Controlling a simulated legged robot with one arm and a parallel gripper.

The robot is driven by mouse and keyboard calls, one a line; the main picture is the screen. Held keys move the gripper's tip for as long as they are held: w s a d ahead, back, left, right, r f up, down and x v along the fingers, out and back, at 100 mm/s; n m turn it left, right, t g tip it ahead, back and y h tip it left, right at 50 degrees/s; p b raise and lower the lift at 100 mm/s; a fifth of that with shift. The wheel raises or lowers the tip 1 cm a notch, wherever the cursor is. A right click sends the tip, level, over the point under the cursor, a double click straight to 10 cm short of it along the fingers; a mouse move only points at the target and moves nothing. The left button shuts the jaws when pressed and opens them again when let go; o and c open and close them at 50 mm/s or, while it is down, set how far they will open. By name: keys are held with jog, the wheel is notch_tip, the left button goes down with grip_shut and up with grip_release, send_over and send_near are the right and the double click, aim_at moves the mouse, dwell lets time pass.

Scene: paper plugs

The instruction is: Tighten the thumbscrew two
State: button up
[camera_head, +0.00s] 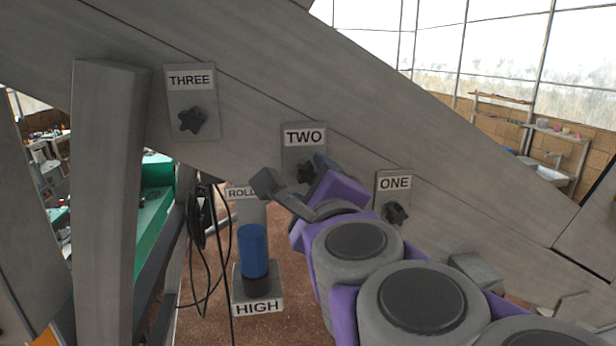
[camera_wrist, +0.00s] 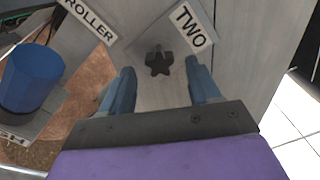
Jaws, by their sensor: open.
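Thumbscrew two is a dark star-shaped knob (camera_head: 306,173) on a grey plate labelled TWO (camera_head: 304,137), fixed to the slanted grey beam. In the wrist view the knob (camera_wrist: 159,61) lies just beyond the fingertips, roughly midway between them. My gripper (camera_head: 294,174) is open, with its fingers apart. In the wrist view its two blue-grey fingers (camera_wrist: 160,76) reach toward the knob, one on either side. The gap between them looks empty. In the head view the gripper partly covers the knob, and I cannot tell whether it touches it.
Thumbscrew three (camera_head: 193,119) is up left and thumbscrew one (camera_head: 396,213) is down right on the beam. A blue cylinder (camera_head: 254,250) stands at the ROLLER/HIGH fixture below left. A grey upright post (camera_head: 108,200) and hanging black cables (camera_head: 205,230) are at the left.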

aim_at(307, 174)
jog(key=shift+x, duration=1.25)
jog(key=c, duration=1)
grip_shut()
jog(key=shift+s+a+m+b, duration=0.1)
jog(key=shift+m+b, duration=0.4)
jog(key=shift+m, duration=0.1)
jog(key=shift+m+b, duration=0.55)
jog(key=shift+m, duration=0.45)
